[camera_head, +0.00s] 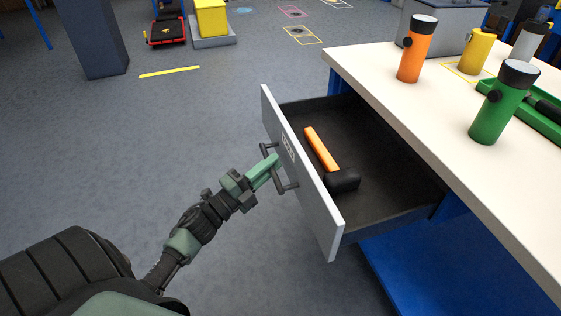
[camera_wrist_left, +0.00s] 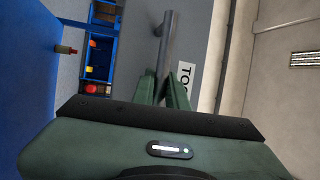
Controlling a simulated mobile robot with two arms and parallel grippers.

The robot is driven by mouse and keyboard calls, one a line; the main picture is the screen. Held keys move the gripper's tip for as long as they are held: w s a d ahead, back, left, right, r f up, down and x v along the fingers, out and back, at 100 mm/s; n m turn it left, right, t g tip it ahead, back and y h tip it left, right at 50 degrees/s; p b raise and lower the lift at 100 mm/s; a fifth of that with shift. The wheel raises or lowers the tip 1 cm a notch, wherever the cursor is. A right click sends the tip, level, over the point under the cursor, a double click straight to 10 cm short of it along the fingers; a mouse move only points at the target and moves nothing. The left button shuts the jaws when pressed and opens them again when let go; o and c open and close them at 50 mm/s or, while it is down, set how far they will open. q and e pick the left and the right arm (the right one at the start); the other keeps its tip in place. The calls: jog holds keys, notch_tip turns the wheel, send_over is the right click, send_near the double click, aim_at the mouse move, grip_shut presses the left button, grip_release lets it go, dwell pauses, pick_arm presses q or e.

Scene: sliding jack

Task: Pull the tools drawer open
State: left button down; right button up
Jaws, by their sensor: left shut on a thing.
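The tools drawer (camera_head: 405,178) stands pulled out from under the bench top, with its inside showing. Its light grey front (camera_head: 312,195) carries a dark bar handle (camera_head: 283,184) and a white label. In the left wrist view the label (camera_wrist_left: 185,77) shows the letters "TOO". An orange-handled mallet (camera_head: 322,152) with a black head lies in the drawer. My left gripper (camera_head: 273,170) is shut on the handle, between its two ends. In the left wrist view the handle (camera_wrist_left: 167,40) runs down between the green fingers. My right gripper is not in view.
A grey pillar (camera_head: 92,40) stands at the back left. The floor left of the drawer is clear.

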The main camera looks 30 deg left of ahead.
pick_arm(q)
jog(key=shift+s, duration=0.1)
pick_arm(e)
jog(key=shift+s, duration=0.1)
pick_arm(q)
jog(key=c, duration=1.4)
grip_release()
jog(key=shift+s, duration=0.1)
jog(key=v, duration=0.7)
jog(key=shift+s, duration=0.3)
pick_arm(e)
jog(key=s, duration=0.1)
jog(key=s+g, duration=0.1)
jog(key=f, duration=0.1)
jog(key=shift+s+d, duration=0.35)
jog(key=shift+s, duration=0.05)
pick_arm(q)
jog(key=shift+a+f, duration=0.1)
jog(key=shift+f, duration=0.1)
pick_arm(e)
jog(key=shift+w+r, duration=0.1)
